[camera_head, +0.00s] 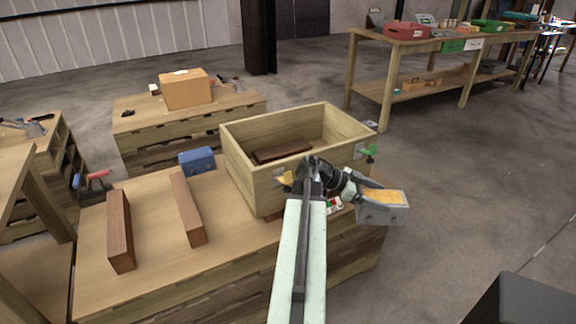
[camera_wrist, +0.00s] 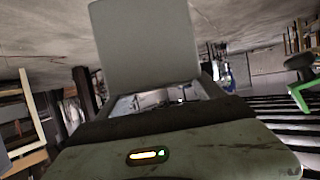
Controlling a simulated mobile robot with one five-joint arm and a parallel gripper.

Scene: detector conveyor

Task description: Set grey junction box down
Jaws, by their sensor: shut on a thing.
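The grey junction box (camera_head: 383,214) is held out past the right end of the near workbench, with floor behind it in the head view. It looks slightly tilted and has an orange-yellow patch on its upper side. My gripper (camera_head: 366,190) is shut on it, at the box's left end. In the wrist view the box shows as a plain grey slab (camera_wrist: 145,45) rising beyond my gripper (camera_wrist: 160,98). The fingertips are partly hidden in both views.
A wooden crate (camera_head: 252,179) with a brown block inside stands on the near workbench (camera_head: 150,240). Green and yellow clamps sit at its edge. Two brown beams and a blue box (camera_head: 197,161) lie left of it. Bare bench shows between the beams. A long table stands behind right.

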